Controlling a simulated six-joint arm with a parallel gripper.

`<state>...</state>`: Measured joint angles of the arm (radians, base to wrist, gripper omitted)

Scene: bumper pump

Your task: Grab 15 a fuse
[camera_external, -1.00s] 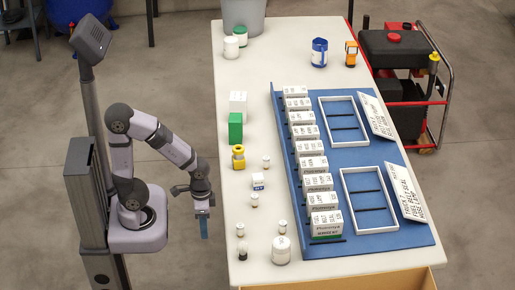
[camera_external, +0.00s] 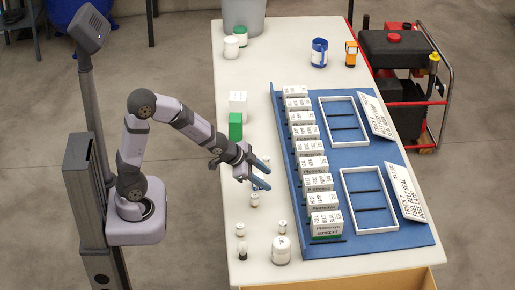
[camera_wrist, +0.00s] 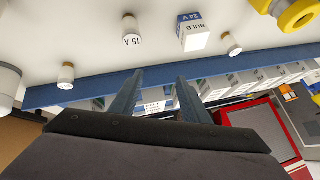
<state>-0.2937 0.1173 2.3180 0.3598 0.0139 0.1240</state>
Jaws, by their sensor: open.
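The fuse marked 15 A (camera_wrist: 131,34) is a small white cylinder with a brown top, standing on the white table. Its label reads upside down in the wrist view. In the outside view it (camera_external: 254,200) stands just below my gripper (camera_external: 264,174). My gripper is open and empty, above the table, with its blue fingers pointing towards the blue board. In the wrist view the fuse lies beyond the fingertips of my gripper (camera_wrist: 160,80), up and to the left, apart from them.
A 24 V bulb box (camera_wrist: 193,33) and another small white cylinder (camera_wrist: 231,45) stand right of the fuse in the wrist view. A further one (camera_wrist: 66,75) is at left. A yellow item (camera_wrist: 298,15) is at upper right. The blue board (camera_external: 370,155) holds a row of white boxes.

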